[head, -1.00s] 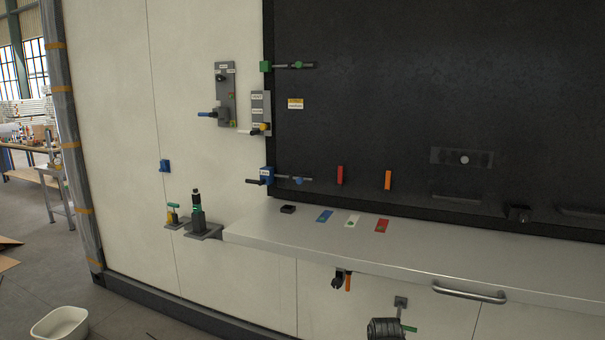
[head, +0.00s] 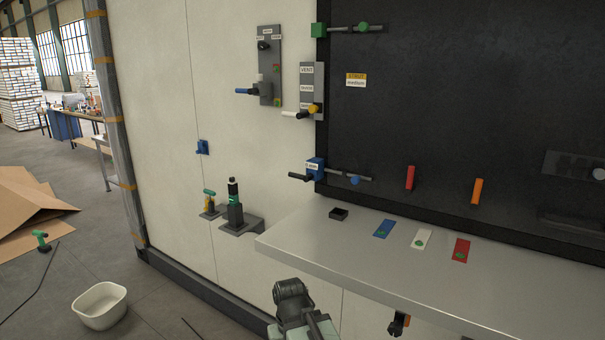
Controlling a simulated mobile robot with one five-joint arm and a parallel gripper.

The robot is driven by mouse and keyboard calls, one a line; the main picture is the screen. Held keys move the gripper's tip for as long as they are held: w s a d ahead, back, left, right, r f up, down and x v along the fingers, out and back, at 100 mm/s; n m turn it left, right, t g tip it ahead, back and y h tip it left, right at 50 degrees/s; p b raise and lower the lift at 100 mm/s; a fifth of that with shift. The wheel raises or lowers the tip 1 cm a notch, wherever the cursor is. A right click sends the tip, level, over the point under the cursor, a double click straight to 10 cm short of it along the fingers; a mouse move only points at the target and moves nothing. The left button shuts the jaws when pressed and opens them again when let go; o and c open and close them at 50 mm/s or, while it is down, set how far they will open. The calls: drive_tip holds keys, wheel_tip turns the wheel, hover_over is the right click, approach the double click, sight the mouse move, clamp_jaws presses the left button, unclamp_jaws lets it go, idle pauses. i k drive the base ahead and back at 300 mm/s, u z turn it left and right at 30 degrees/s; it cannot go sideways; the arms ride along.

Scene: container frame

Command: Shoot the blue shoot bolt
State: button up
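The blue shoot bolt (head: 315,168) is mounted at the left edge of the dark panel, just above the counter. Its rod runs right to a round blue knob (head: 355,181), and a black handle (head: 299,177) sticks out to the left. A small blue bracket (head: 203,147) is on the pale wall further left, apart from the bolt. My gripper (head: 291,291) seems to be the dark end of my arm at the bottom, in front of the counter's left end. It is below the bolt and apart from it. Its fingers cannot be made out.
A green bolt (head: 318,30) sits higher on the panel edge. Grey plates with levers (head: 270,66) (head: 311,91) stand out from the wall. The counter (head: 330,246) juts out below the blue bolt. A small shelf (head: 243,226) holds a dark upright device. A white bin (head: 100,305) is on the floor.

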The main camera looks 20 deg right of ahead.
sight(355, 179)
drive_tip(key=u, duration=0.6)
drive_tip(key=i, duration=0.9)
drive_tip(key=u, duration=0.45)
drive_tip(key=k, duration=0.8)
drive_tip(key=u, duration=0.2)
drive_tip(key=i, duration=0.8)
drive_tip(key=z, duration=0.05)
